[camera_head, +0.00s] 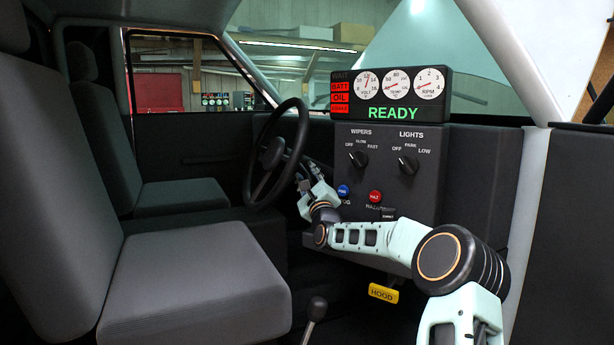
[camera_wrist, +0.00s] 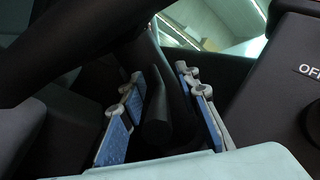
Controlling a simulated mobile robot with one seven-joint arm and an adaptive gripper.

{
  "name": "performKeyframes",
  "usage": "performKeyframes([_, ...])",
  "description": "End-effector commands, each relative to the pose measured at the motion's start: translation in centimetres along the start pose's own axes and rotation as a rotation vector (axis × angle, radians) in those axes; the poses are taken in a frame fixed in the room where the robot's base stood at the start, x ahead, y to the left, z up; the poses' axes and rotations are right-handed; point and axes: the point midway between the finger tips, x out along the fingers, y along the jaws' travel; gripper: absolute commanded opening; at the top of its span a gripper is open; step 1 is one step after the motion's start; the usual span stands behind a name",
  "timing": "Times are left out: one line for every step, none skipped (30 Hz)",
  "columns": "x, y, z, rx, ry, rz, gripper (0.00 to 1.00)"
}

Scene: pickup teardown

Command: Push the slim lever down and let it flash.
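A slim dark lever (camera_wrist: 157,122) shows in the wrist view, between the two blue-padded fingers of my gripper (camera_wrist: 160,88). The fingers are open, one on each side of it, and I see a gap on both sides. In the head view my gripper (camera_head: 304,186) is just right of the steering wheel (camera_head: 272,155), near the column. There the lever is too dark and too covered by my gripper to make out. No flashing light can be told from these frames.
The dash panel (camera_head: 431,190) with wiper and light knobs stands close to the right of my gripper. Above it the gauge display (camera_head: 393,113) reads READY, with red lamps lit. Seats are at left. A yellow HOOD handle (camera_head: 383,293) hangs below the panel.

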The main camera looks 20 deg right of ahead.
Motion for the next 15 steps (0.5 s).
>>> performKeyframes([0.0, 0.1, 0.0, 0.000, 0.000, 0.001, 0.29])
performKeyframes([-0.1, 0.1, 0.0, 0.000, 0.000, 0.002, 0.29])
performKeyframes([-0.1, 0.1, 0.0, 0.000, 0.000, 0.002, 0.29])
performKeyframes([-0.2, 0.1, 0.0, 0.000, 0.000, 0.002, 0.29])
performKeyframes([-0.4, 0.1, 0.0, 0.000, 0.000, 0.002, 0.29])
performKeyframes([-0.6, 0.0, 0.0, -0.001, 0.000, 0.001, 0.29])
performKeyframes([-0.9, 0.0, 0.0, -0.001, 0.000, 0.002, 0.29])
performKeyframes([-1.1, 0.0, 0.0, -0.001, 0.000, 0.002, 0.29])
performKeyframes([-1.6, 0.1, 0.0, -0.001, 0.000, 0.003, 0.29])
performKeyframes([-2.0, 0.0, 0.0, -0.001, 0.000, 0.003, 0.29])
performKeyframes([-2.4, 0.1, -0.1, -0.001, 0.001, 0.003, 0.29])
performKeyframes([-3.0, 0.1, 0.0, -0.001, 0.001, 0.004, 0.29])
performKeyframes([-3.5, 0.0, 0.0, -0.001, 0.001, 0.003, 0.29])
performKeyframes([-4.0, 0.0, -0.1, -0.001, 0.001, 0.003, 0.29])
performKeyframes([-4.6, 0.1, -0.1, -0.001, 0.001, 0.003, 0.29])
